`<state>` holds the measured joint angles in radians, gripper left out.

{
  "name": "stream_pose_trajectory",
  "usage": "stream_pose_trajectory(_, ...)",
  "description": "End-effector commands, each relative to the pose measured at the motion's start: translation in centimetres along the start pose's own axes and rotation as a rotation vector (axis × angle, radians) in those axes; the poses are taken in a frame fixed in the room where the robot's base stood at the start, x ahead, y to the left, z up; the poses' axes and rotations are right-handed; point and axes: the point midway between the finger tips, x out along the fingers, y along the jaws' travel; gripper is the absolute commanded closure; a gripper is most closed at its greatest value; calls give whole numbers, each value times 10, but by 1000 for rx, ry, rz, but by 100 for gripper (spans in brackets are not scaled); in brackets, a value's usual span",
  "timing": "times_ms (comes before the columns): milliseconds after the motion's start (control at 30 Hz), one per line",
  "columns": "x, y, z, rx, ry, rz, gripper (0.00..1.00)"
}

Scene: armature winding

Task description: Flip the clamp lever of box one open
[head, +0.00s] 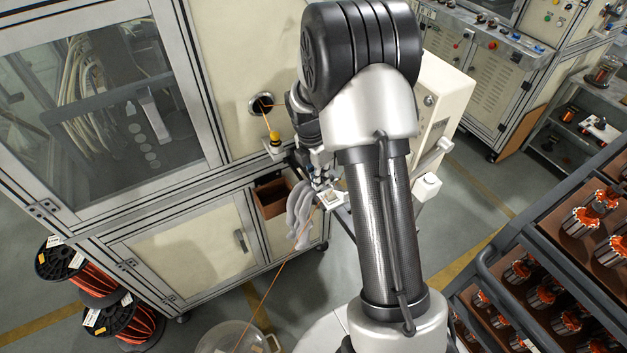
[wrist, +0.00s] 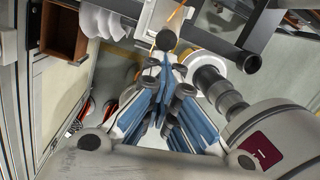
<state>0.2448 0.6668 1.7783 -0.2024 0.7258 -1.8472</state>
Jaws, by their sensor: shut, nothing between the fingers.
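My gripper (wrist: 164,66) has blue finger pads and is shut with nothing held; its tips converge near a dark round knob in the wrist view (wrist: 166,40). I cannot tell whether this knob is the clamp lever's end, or whether the fingertips touch it. In the head view my gripper (head: 320,181) is small and partly hidden beside a metal bracket. A cream box (head: 450,92) stands behind my arm, which covers much of it. I cannot make out which box is box one, or the lever's position.
An orange wire (head: 270,287) runs from a floor container (head: 235,338) up toward the bracket. Pale gloves (head: 300,213) hang beside a brown open bin (head: 270,199). The machine cabinet (head: 190,262) is at left. A rack (head: 500,252) of wound armatures stands at right.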

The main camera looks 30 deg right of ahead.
Motion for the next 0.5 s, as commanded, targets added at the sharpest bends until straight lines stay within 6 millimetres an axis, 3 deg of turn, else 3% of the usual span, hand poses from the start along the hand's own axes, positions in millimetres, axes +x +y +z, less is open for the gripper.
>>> stream_pose_trajectory(500, -19, -8, 48, 1, 0, 0, 100)
